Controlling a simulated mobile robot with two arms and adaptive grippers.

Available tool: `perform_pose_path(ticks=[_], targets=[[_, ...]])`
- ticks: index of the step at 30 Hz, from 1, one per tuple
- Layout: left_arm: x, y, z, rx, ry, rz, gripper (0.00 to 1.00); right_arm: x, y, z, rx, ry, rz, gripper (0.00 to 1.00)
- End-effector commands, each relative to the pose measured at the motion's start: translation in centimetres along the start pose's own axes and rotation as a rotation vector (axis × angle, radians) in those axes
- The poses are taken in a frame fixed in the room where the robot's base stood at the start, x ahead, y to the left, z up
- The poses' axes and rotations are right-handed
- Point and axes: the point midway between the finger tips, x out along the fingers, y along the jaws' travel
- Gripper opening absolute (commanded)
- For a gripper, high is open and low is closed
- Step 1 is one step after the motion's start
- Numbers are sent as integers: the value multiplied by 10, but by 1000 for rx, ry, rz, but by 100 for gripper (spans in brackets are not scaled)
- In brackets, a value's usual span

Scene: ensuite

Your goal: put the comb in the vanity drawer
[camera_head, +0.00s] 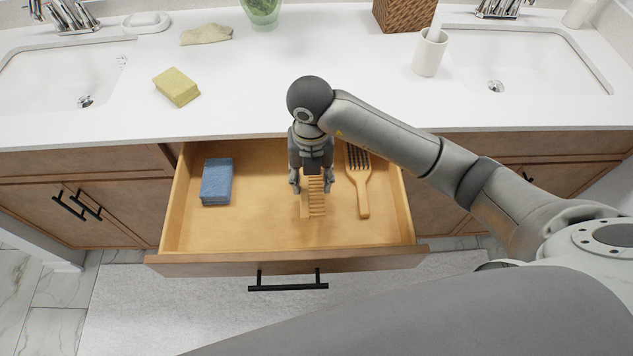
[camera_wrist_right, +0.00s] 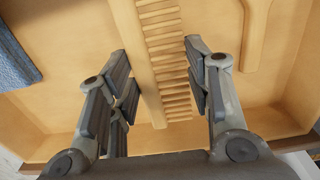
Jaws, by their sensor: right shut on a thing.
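The wooden comb (camera_head: 314,205) is inside the open vanity drawer (camera_head: 285,265), near its middle, with its teeth toward the right. It also shows between the fingers in the right wrist view (camera_wrist_right: 147,58). My right gripper (camera_head: 311,185) reaches down into the drawer and is shut on the comb. In the right wrist view the two fingers (camera_wrist_right: 160,85) stand on either side of it. I cannot tell whether the comb touches the drawer floor. My left gripper is not in view.
A blue sponge-like block (camera_head: 216,182) lies at the drawer's left and a wooden hairbrush (camera_head: 362,190) at its right. The white counter above bears a yellow sponge (camera_head: 177,87), a folded cloth (camera_head: 206,34), a white cup (camera_head: 430,53) and a woven box (camera_head: 403,14). The drawer's front left floor is clear.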

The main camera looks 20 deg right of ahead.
Motion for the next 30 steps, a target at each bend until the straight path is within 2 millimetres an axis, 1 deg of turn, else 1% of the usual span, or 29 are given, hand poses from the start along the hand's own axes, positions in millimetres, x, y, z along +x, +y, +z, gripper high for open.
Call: perform_pose_path(ticks=[1,3,7,9,12,15,18,23,27,28,30], targets=[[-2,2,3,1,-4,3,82,5,-4,4,3,1,-3,30],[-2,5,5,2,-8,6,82,11,-6,8,2,0,-1,30],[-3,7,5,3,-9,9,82,18,-9,12,1,1,0,30],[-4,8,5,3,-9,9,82,26,-14,17,3,2,-2,30],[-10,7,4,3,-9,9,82,41,-12,15,1,4,-1,30],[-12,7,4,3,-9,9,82,51,-12,16,0,1,1,30],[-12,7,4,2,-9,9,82,54,-12,16,0,-1,1,30],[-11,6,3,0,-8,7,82,54,-12,16,0,-2,1,30],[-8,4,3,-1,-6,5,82,59,-12,16,0,-1,1,30],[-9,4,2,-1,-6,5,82,58,-12,16,0,-1,1,48],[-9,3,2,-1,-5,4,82,57,-12,16,0,-1,1,57]])
